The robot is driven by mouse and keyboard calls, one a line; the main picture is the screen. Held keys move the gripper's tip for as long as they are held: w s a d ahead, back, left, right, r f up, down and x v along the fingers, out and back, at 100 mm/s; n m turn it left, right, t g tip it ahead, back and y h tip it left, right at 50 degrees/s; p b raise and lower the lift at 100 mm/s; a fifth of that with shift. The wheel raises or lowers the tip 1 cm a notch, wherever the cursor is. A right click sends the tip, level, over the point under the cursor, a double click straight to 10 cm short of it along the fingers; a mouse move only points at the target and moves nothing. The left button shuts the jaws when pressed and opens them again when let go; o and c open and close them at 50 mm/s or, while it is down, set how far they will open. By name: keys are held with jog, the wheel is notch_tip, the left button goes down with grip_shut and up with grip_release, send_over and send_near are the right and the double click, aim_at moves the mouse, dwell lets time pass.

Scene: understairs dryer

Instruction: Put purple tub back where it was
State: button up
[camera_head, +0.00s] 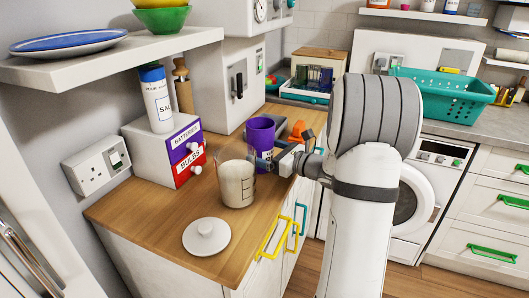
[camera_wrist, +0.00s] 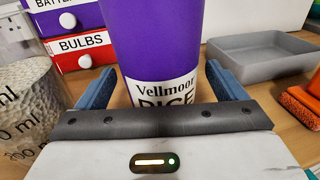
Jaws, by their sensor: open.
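The purple tub (camera_head: 261,131) stands upright on the wooden counter, behind and right of a clear measuring jug. In the wrist view the tub (camera_wrist: 152,40) fills the middle and carries a white label reading "Vellmoor RICE". My gripper (camera_head: 270,160) is low over the counter at the tub. Its two blue fingers (camera_wrist: 160,84) are spread, one on each side of the tub's lower part, with a gap visible beside the tub. The tub's base is hidden behind the gripper body in the wrist view.
The jug (camera_head: 237,184) with white contents stands close to my gripper. A white lid (camera_head: 207,236) lies in front. The batteries and bulbs drawers (camera_head: 160,150) stand left. A grey tray (camera_wrist: 262,58) and an orange brush (camera_wrist: 301,103) lie right in the wrist view.

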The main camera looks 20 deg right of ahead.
jog(key=v, duration=1.1)
jog(key=shift+s+d, duration=0.2)
jog(key=shift+s, duration=0.1)
